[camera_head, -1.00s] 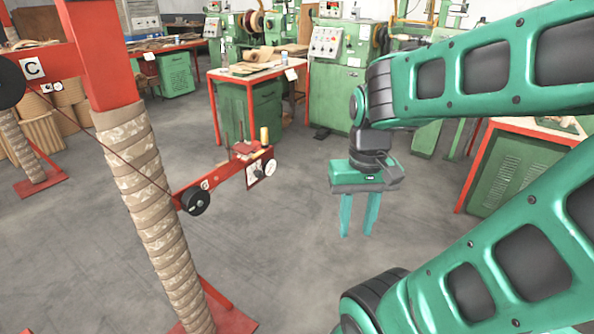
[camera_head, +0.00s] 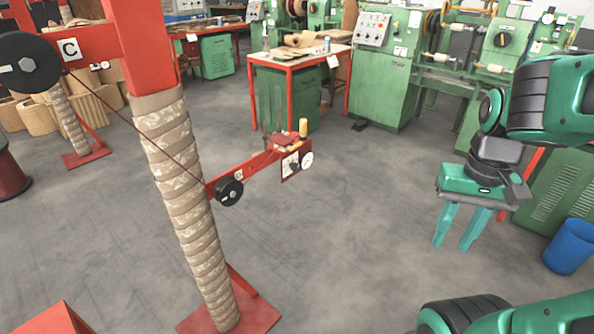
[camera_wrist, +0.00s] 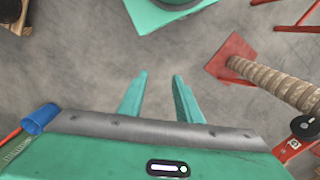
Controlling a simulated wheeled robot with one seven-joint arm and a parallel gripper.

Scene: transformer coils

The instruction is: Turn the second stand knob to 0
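A red stand with a wrapped post (camera_head: 185,200) stands left of centre in the head view. A red arm (camera_head: 258,170) reaches out from the post to the right. On it are a black pulley (camera_head: 228,191) and, at its end, a small panel with a dial or knob (camera_head: 294,164), whose setting is too small to read. My gripper (camera_head: 456,245) hangs at the right, apart from the stand, pointing down. It is open and empty. In the wrist view its fingers (camera_wrist: 160,85) are spread over bare floor, and the wrapped post (camera_wrist: 275,84) lies to the right.
A red-framed workbench (camera_head: 300,57) and green machines (camera_head: 390,60) stand at the back. A blue bin (camera_head: 570,247) is at the right, by a green cabinet (camera_head: 562,190). The grey floor between stand and gripper is clear.

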